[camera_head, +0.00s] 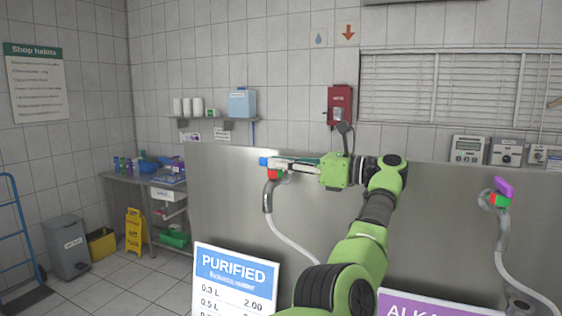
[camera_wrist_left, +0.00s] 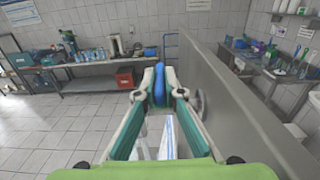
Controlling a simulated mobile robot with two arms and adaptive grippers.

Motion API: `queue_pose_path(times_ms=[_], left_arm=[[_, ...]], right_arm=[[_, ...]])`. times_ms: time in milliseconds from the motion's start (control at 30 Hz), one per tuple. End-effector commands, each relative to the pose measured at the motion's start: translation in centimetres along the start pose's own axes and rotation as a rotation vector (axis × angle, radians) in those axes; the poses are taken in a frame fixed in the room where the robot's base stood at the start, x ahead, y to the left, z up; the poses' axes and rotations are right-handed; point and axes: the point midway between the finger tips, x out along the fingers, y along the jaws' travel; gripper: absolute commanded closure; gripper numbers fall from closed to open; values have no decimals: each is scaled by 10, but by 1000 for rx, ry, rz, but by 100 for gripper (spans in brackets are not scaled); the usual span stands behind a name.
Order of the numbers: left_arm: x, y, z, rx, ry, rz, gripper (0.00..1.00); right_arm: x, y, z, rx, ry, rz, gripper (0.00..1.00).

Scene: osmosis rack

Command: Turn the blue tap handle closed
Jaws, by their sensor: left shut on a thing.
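The blue tap handle (camera_head: 264,161) is at the upper left of the grey steel panel, above a red and green piece and a grey spout. It also shows upright in the left wrist view (camera_wrist_left: 159,82). My left gripper (camera_head: 277,162) reaches it from the right, with its fingers pointing left. In the wrist view the two fingertips (camera_wrist_left: 159,88) are closed in on the handle from both sides. Part of the handle is hidden by the fingers. My right gripper is not in view.
A purple tap handle (camera_head: 504,187) sits on the right of the steel panel (camera_head: 225,205). A white hose (camera_head: 290,240) runs down below the blue tap. A PURIFIED sign (camera_head: 236,277) stands below it. The panel stands close beside my left gripper.

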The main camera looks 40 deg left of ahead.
Motion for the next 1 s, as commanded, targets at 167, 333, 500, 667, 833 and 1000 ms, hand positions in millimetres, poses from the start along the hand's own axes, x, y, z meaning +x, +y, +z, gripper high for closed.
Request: queue_pose_path(times_ms=[167,333,500,667,833,1000], left_arm=[[0,0,-2,1,5,2,100],[0,0,-2,2,5,2,100],[0,0,-2,2,5,2,74],[0,0,-2,2,3,1,74],[0,0,-1,1,2,1,74],[0,0,-2,1,2,-5,74]], right_arm=[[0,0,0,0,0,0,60],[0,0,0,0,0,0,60],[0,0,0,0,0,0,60],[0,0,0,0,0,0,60],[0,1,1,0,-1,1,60],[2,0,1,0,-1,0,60]])
